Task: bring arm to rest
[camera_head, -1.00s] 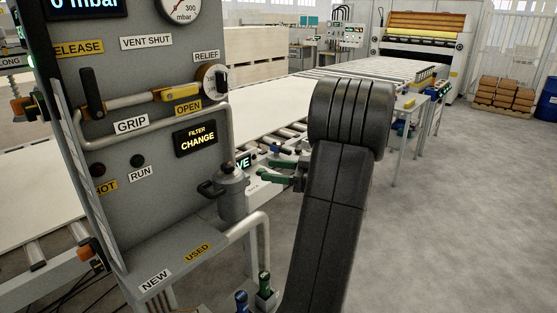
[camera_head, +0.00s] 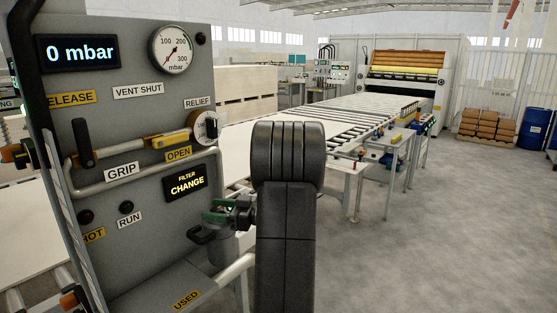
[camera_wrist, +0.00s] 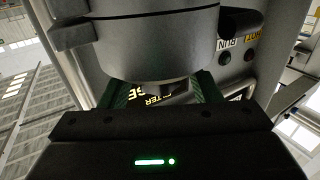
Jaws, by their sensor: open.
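My gripper (camera_head: 218,211) is open, with green fingers, in front of the grey control panel (camera_head: 60,190) and just below its lit "FILTER CHANGE" sign (camera_head: 186,183). A grey canister (camera_head: 218,252) with a black handle (camera_head: 203,234) is on the panel below my gripper, partly hidden by it. In the wrist view, the canister (camera_wrist: 160,50) looms close at the top. The fingers show to either side of the sign's upside-down lettering, with nothing visibly held. I cannot tell whether they touch the canister. My dark arm rises at the picture's middle.
The panel carries a gauge (camera_head: 173,50), a "0 mbar" display (camera_head: 78,54), a yellow lever (camera_head: 160,143) and pipe rails. A roller conveyor (camera_head: 340,112) runs back to a press (camera_head: 405,85). A small table (camera_head: 375,160) stands right of my arm. Open floor (camera_head: 450,230) lies at the right.

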